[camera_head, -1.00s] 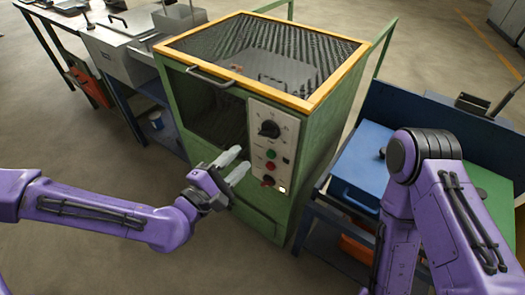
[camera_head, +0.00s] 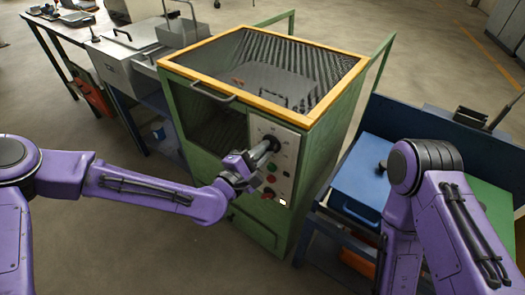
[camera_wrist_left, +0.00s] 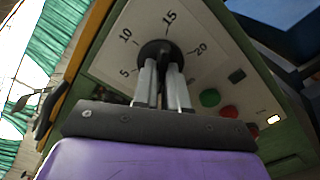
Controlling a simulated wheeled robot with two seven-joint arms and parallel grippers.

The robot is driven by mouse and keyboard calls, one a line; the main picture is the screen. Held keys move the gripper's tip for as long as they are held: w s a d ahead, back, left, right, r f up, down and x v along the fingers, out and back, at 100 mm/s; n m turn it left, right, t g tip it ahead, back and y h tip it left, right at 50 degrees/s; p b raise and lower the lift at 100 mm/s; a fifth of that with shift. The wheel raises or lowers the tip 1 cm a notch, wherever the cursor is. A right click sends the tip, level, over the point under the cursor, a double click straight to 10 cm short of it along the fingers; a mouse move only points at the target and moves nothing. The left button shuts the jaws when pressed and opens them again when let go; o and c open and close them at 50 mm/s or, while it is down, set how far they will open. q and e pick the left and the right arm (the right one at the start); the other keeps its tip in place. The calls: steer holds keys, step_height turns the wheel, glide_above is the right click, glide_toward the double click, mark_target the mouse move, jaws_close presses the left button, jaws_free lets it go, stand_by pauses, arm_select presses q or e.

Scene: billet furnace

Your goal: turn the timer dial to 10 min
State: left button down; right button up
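The timer dial (camera_wrist_left: 157,47) is a black round knob on the pale control panel (camera_wrist_left: 110,45) of the green furnace (camera_head: 318,150). The marks 5, 10, 15 and 20 show around it in the left wrist view; its pointer is hidden, so I cannot read its setting. My left gripper (camera_head: 266,149) is at the dial, its fingers drawn close together with their tips on the knob, as it also shows in the left wrist view (camera_wrist_left: 162,70). My right arm shows at the right of the head view, but its gripper is out of view.
A green button (camera_wrist_left: 209,97) and red buttons sit beside the dial on the panel, near the left fingers. The furnace has a yellow-framed top and a front handle (camera_head: 212,92). A blue bench (camera_head: 352,212) stands at the right; grey boxes stand at the back left.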

arm_select(q)
steer(key=shift+m, duration=0.4)
steer(key=m+b, duration=0.6)
steer(key=m, duration=1.7)
steer(key=shift+s+d+r+b, duration=0.1)
steer(key=shift+b, duration=0.2)
stand_by(0.3)
steer(key=c, duration=1.2)
jaws_free()
steer(key=shift+o, duration=0.2)
